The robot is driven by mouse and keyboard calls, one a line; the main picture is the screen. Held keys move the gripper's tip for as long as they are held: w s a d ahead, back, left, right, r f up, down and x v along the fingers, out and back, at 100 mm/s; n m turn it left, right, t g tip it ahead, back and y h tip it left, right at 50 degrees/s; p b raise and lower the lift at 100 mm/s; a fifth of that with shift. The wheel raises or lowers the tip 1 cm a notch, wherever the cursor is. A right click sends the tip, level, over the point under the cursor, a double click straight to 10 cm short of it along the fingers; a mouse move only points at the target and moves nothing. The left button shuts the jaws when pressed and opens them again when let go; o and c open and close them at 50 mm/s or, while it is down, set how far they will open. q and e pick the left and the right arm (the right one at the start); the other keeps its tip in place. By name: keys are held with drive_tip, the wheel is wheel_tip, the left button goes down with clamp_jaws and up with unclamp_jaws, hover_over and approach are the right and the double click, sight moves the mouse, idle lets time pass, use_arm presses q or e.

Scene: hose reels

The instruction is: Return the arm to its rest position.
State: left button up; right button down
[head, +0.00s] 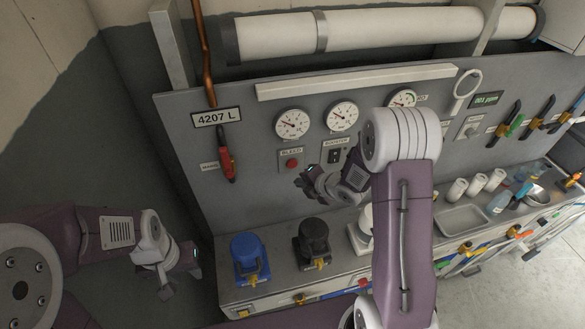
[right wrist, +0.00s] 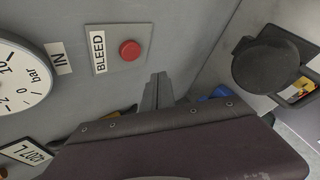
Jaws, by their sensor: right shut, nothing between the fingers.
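My right arm reaches up from the bottom of the head view and bends back towards the panel. Its gripper (head: 318,186) is in front of the grey panel (head: 255,200), below the gauges and above the bench. In the right wrist view the right gripper's fingers (right wrist: 157,92) are together with nothing between them, below the red BLEED button (right wrist: 130,50) and apart from it. My left gripper (head: 178,282) hangs low at the left, beside the bench's left end. It is small and dark, and I cannot tell how far its fingers are apart.
A blue reel (head: 249,257) and a black reel (head: 314,241) stand on the bench below the right gripper. Gauges (head: 292,124) and a red-handled tool (head: 226,152) are on the panel. White cups (head: 457,190) and a tray (head: 463,219) stand to the right.

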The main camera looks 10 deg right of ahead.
drive_tip(key=shift+s, duration=0.15)
idle(0.3)
drive_tip(key=s+f+m+g+h+b, duration=0.1)
drive_tip(key=s+f+m+g+b, duration=0.1)
drive_tip(key=s+m, duration=0.5)
drive_tip(key=s+d+f+m+g+h+b, duration=0.1)
drive_tip(key=s+f+m+g+b, duration=0.2)
drive_tip(key=s+m, duration=0.5)
drive_tip(key=s+d+f+m+g+h+b, duration=0.1)
drive_tip(key=s+f+m+b, duration=0.3)
drive_tip(key=m, duration=0.6)
drive_tip(key=s+g+h+b, duration=0.1)
drive_tip(key=s+b, duration=0.1)
drive_tip(key=s, duration=0.1)
drive_tip(key=shift+s+m+g, duration=0.2)
drive_tip(key=shift+m+g, duration=0.1)
drive_tip(key=shift+m, duration=0.1)
